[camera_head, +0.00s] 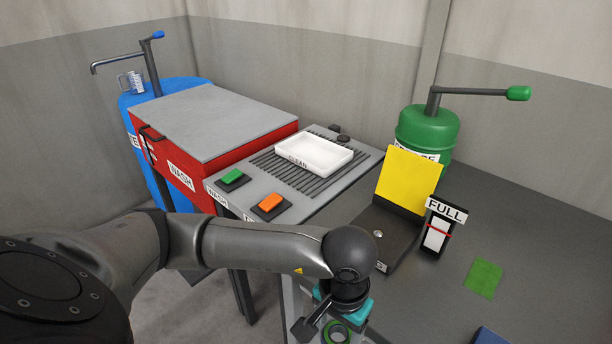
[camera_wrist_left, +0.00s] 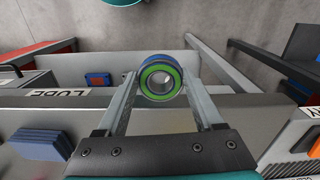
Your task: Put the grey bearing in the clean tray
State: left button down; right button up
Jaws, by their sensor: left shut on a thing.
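A ring-shaped bearing (camera_wrist_left: 160,78) is held between the two fingers of my left gripper (camera_wrist_left: 158,92) in the left wrist view. It shows a green face, a blue outer edge and a grey inner ring with an open bore. In the head view my left gripper (camera_head: 338,318) points down at the bottom centre, and the green ring of the bearing (camera_head: 337,332) shows partly at the lower edge. The white clean tray (camera_head: 313,152) looks empty on the ribbed rack, farther back and apart from my gripper. My right gripper is not in view.
A red wash box (camera_head: 170,170) with a grey lid (camera_head: 210,120) stands left of the tray. Green (camera_head: 232,177) and orange (camera_head: 270,205) buttons sit in front of the rack. A green drum (camera_head: 428,130), yellow panel (camera_head: 408,180) and FULL gauge (camera_head: 438,233) stand to the right.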

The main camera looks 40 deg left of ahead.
aim_at(312, 156)
jog(key=j, duration=1.15)
jog(key=k+j, duration=0.1)
jog(key=j, duration=1.1)
jog(key=j+z, duration=0.1)
jog(key=j, duration=1.05)
